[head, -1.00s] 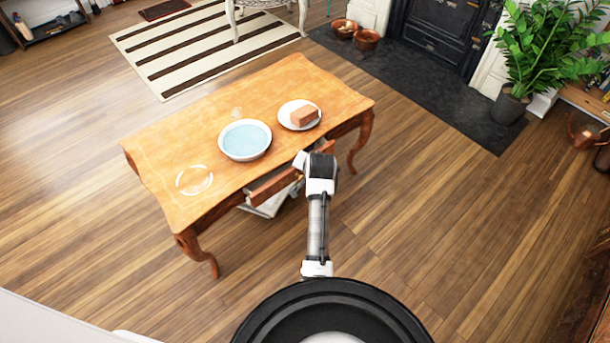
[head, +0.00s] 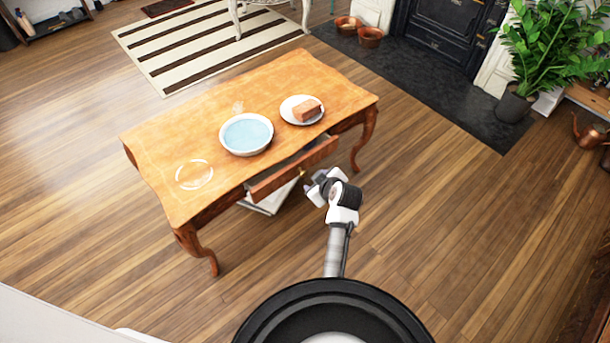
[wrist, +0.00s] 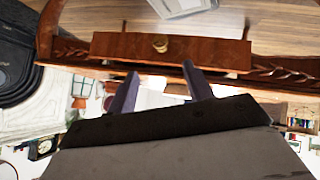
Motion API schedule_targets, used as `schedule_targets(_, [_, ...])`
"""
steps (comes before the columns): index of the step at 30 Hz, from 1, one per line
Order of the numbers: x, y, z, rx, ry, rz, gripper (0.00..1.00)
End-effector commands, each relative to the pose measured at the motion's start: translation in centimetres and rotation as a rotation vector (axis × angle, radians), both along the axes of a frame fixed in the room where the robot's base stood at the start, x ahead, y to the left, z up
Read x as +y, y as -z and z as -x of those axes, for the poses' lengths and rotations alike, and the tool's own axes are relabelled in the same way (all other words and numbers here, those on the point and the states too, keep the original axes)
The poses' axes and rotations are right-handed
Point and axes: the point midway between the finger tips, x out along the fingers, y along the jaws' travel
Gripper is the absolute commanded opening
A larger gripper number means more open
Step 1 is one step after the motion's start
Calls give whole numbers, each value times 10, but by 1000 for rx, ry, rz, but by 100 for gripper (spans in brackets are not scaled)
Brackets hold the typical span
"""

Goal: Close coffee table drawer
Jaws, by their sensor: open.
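The wooden coffee table (head: 190,126) stands in the middle of the head view. Its drawer (head: 275,180) sticks out partway from the near long side, with a gap showing behind its front. In the wrist view, which is upside down, the drawer front (wrist: 205,50) faces the camera with its small brass knob (wrist: 160,43) near the middle. My gripper (head: 311,184) is just in front of the drawer's right part, empty and apart from it. In the wrist view, its two dark fingers (wrist: 161,84) are spread, with the knob roughly between them in the picture.
On the table top are a bowl of blue liquid (head: 246,135), a plate (head: 288,117) with a brown block (head: 307,110), and a clear glass dish (head: 194,175). A pale object (head: 268,202) lies below the drawer. Floor is clear to the table's right.

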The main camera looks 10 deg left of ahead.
Motion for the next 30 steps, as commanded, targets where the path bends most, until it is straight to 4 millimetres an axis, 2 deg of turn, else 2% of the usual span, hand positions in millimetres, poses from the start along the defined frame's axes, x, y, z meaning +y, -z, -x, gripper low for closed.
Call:
schedule_targets(16, [46,68,-60,3,-1,-1,51])
schedule_targets(22, [54,81,-72,3,2,-1,51])
schedule_targets(30, [56,85,-74,3,1,0,51])
